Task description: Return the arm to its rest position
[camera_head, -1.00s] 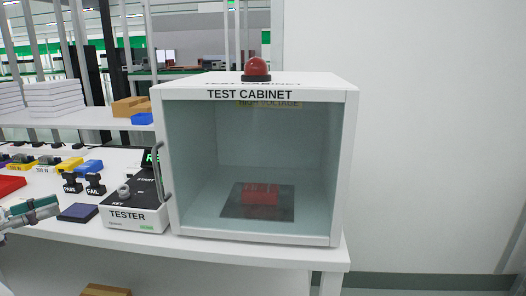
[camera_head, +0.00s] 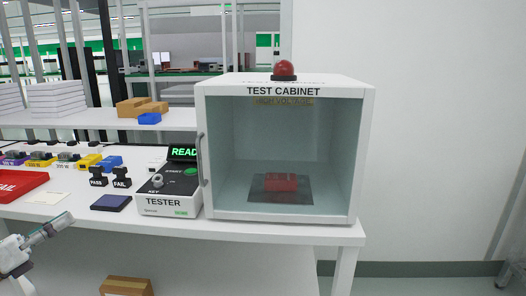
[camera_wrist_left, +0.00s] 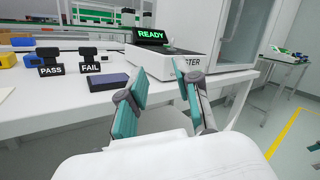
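My left gripper (camera_head: 60,222) is at the lower left of the head view, in front of the table edge and below the dark blue pad. The left wrist view shows its two teal fingers (camera_wrist_left: 160,82) apart with nothing between them. It is clear of the table (camera_head: 240,229). A teal piece at the right edge of the left wrist view looks like part of my right gripper (camera_wrist_left: 314,147). It is mostly cut off.
The test cabinet (camera_head: 210,155) holds a red block (camera_head: 280,182) on a dark plate. The tester (camera_head: 168,205) reads READY. PASS (camera_head: 98,181) and FAIL (camera_head: 122,182) stamps, a dark blue pad (camera_head: 111,202) and a red tray (camera_head: 18,184) are left of it. Floor right of the table is open.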

